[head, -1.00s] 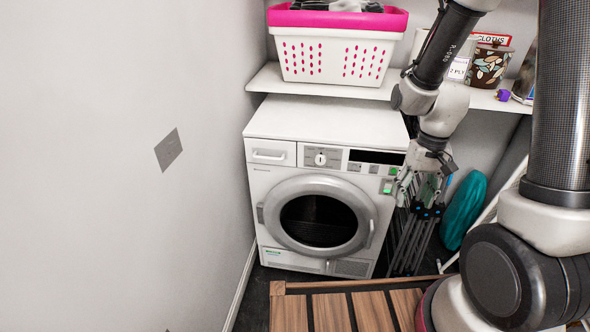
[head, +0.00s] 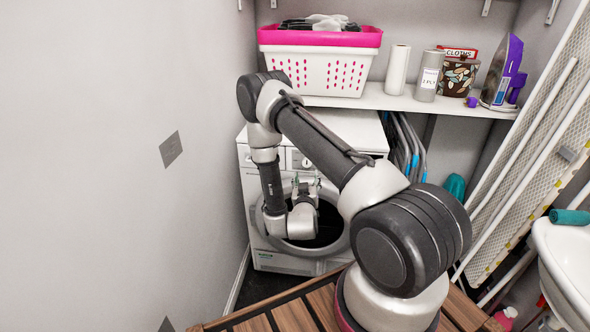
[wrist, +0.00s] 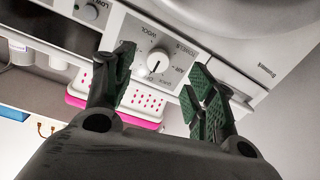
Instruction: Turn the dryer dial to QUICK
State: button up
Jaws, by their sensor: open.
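The dryer (head: 255,190) stands against the back wall, its front partly covered by my arm in the head view. The white round dial (wrist: 157,61) shows in the wrist view on the control panel, with a dark pointer line and printed labels around it. I can read WOOL; QUICK is not legible. My gripper (wrist: 158,72) is open, its green-padded fingers on either side of the dial in the picture; contact cannot be told. In the head view my gripper (head: 305,184) is small in front of the panel, and the dial is hidden there.
A pink-rimmed white basket (head: 320,70) sits on the shelf (head: 385,97) above the dryer, beside a paper roll (head: 397,70) and an iron (head: 503,75). A wall is close on the left. A slatted wooden surface (head: 270,315) lies in front, a sink (head: 565,260) to the right.

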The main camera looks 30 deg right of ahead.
jog(key=shift+t, duration=0.3)
jog(key=x, duration=0.5)
jog(key=r+x, duration=0.1)
jog(key=x, duration=0.2)
jog(key=shift+a, duration=0.1)
jog(key=c, duration=1)
